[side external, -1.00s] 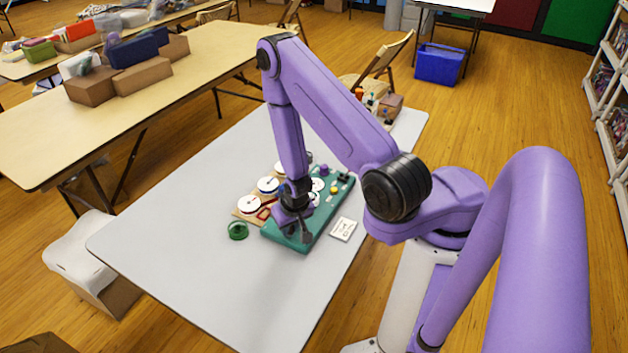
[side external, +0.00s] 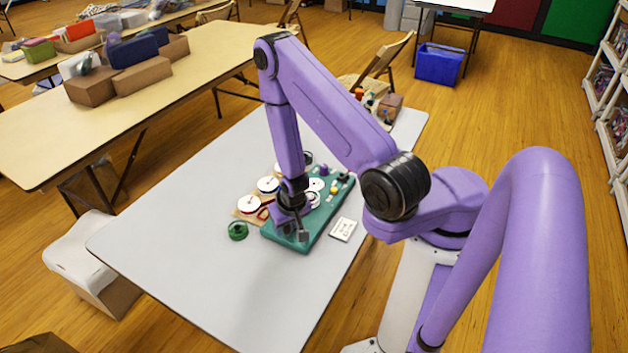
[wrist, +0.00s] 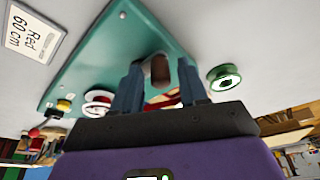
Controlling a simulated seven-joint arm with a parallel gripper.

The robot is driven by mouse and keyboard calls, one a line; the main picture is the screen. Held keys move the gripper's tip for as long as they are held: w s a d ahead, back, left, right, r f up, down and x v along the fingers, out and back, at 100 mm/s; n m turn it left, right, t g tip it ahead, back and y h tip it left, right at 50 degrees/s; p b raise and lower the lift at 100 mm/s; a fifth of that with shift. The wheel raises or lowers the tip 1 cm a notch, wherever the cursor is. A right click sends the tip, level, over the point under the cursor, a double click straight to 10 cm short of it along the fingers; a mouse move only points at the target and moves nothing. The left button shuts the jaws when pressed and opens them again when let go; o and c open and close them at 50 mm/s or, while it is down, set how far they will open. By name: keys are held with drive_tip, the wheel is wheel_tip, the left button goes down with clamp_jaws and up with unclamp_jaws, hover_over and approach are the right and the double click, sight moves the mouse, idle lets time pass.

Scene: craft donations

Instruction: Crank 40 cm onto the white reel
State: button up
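My gripper (wrist: 160,90) points down over the near end of the teal board (side external: 322,222). In the wrist view its two fingers stand apart, with a brown knob (wrist: 160,70) between them and gaps visible on both sides. My gripper (side external: 297,233) hides that end of the board in the side view. A white disc (side external: 316,184) sits farther along the board. White-faced reels (side external: 249,205) stand on a tan base to its left, one with red on it. I cannot tell which is the white reel. A white card (wrist: 32,30) reads "Red 60 cm".
A green reel (side external: 238,230) lies on the grey table (side external: 180,235), left of the board; it also shows in the wrist view (wrist: 224,77). The card lies right of the board (side external: 343,229). Small items and a box (side external: 390,104) stand at the far end. The table's near part is clear.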

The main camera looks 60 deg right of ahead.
drive_tip(key=shift+r, duration=3.7)
drive_tip(key=shift+w+a, duration=0.1)
drive_tip(key=w+a+r+n+g+y, duration=0.1)
drive_tip(key=w+a+r+n+y, duration=0.1)
drive_tip(key=a+r+n, duration=0.8)
drive_tip(key=s+d+r+n+g, duration=0.1)
drive_tip(key=s+r+n, duration=0.3)
drive_tip(key=s, duration=0.7)
drive_tip(key=s+d+r+n, duration=0.3)
drive_tip(key=s+r+n, duration=0.1)
drive_tip(key=s+r, duration=0.4)
drive_tip(key=s, duration=0.2)
drive_tip(key=shift+s+n+g, duration=0.3)
drive_tip(key=shift+s+g, duration=0.1)
drive_tip(key=shift+w, duration=0.1)
drive_tip(key=shift+c, duration=0.3)
